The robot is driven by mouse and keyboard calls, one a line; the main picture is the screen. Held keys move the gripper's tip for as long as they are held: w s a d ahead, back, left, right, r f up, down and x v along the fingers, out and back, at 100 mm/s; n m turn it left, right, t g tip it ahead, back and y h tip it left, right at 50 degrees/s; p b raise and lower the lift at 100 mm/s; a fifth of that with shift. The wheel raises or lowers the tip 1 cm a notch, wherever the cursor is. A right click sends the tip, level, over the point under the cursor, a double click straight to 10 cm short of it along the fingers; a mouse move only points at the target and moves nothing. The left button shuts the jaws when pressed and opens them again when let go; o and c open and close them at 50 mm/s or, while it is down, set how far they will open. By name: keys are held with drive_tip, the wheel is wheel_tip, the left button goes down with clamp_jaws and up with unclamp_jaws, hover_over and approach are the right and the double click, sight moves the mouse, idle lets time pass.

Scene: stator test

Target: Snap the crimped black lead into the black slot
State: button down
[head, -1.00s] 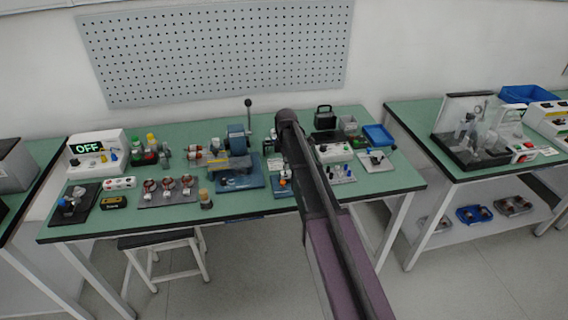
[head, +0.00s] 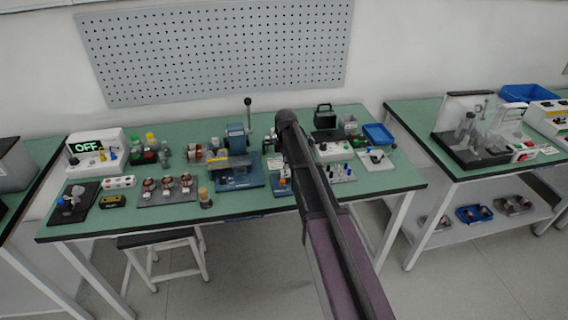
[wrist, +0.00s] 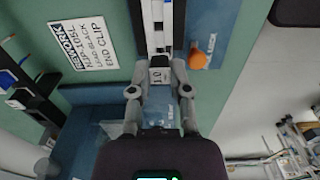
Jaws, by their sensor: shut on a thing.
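My gripper (wrist: 160,91) shows in the wrist view with its two grey fingers closed on either side of a small pale piece (wrist: 159,76) with dark marks. I cannot tell whether this piece is part of the black lead. A dark and white channel-like part (wrist: 161,25) runs up from it, with a blue plate (wrist: 213,35) beside it bearing partly readable lettering. The black slot cannot be told apart here. In the head view my arm hides the gripper and most of the work spot, near a small blue fixture (head: 281,188).
A white rework sign (wrist: 83,43) lies beside the channel, and an orange knob (wrist: 197,60) stands close right of the fingers. A blue lever press (head: 238,170) stands left of my arm. A white tray (head: 377,159) and blue bin (head: 378,134) are at right.

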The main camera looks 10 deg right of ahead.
drive_tip(key=c, duration=0.5)
unclamp_jaws()
